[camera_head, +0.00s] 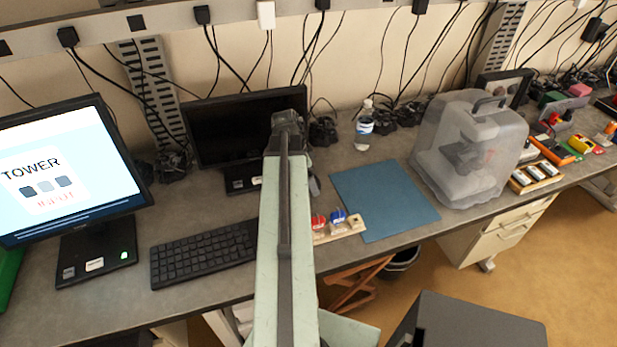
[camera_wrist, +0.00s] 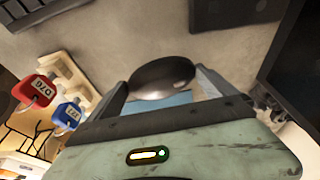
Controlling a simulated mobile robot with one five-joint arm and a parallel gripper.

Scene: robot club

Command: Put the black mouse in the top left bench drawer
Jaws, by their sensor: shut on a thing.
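The black mouse (camera_wrist: 163,73) is a smooth dark oval in the wrist view. My gripper (camera_wrist: 164,84) is shut on it, with one finger at each side. The grey bench top shows behind it. In the head view my raised arm hides the mouse and the gripper's fingers. A white drawer unit (camera_head: 222,327) shows partly under the bench at lower left of centre, mostly hidden by my arm. Another cream drawer unit (camera_head: 500,236) stands under the bench at right, its drawers looking shut. I cannot see a top left drawer clearly.
A keyboard (camera_head: 203,254) and a lit monitor (camera_head: 70,170) stand left of my arm. A dark monitor (camera_head: 243,125) is behind it. A wooden rack (camera_head: 340,231) with red and blue pieces, a blue mat (camera_head: 384,198), a bottle (camera_head: 363,128) and a clear case (camera_head: 468,150) are right.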

